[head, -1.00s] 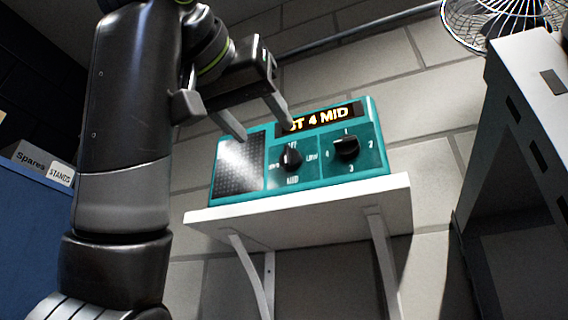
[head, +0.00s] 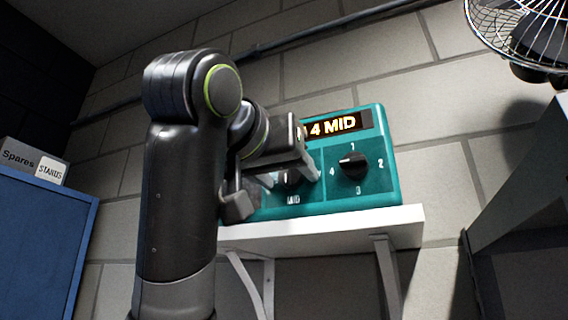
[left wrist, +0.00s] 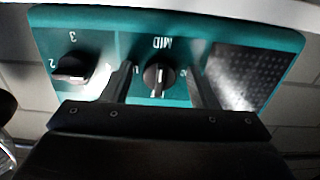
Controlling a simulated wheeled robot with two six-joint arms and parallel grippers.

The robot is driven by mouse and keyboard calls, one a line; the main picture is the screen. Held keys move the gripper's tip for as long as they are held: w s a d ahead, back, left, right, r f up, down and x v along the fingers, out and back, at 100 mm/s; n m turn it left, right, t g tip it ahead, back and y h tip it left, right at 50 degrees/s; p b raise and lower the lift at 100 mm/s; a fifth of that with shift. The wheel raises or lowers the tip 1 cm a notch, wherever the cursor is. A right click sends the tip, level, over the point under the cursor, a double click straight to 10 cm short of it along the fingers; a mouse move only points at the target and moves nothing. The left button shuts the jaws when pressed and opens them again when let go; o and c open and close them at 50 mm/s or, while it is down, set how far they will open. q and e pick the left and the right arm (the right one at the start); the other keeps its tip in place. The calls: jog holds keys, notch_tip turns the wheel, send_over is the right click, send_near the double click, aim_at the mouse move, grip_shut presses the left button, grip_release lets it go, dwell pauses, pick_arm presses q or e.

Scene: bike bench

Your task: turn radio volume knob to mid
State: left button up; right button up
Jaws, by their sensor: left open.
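The teal radio (head: 385,190) stands on a white wall shelf, its lit display (head: 335,126) partly hidden and reading "4 MID". The black left knob (left wrist: 158,78), with a MID label on its dial, lies between the fingers of my left gripper (left wrist: 163,84) in the left wrist view, which shows the radio upside down. Its ridge lines up roughly with the MID label; I cannot tell which end is the pointer. My left gripper (head: 290,174) is open around this knob, and I see no clear finger contact. A second knob (head: 353,165) has numbers 1 to 4. My right gripper is out of view.
The white shelf (head: 390,226) with brackets is just below the radio. A wire fan (head: 520,35) and a dark-sided stand (head: 520,185) are at the right.

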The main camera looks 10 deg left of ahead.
pick_arm(q)
jog(key=shift+s, duration=0.1)
jog(key=c, duration=1)
jog(key=shift+o, duration=0.2)
jog(key=shift+m+b, duration=0.45)
jog(key=shift+m, duration=0.25)
jog(key=o, duration=1)
jog(key=shift+c, duration=0.2)
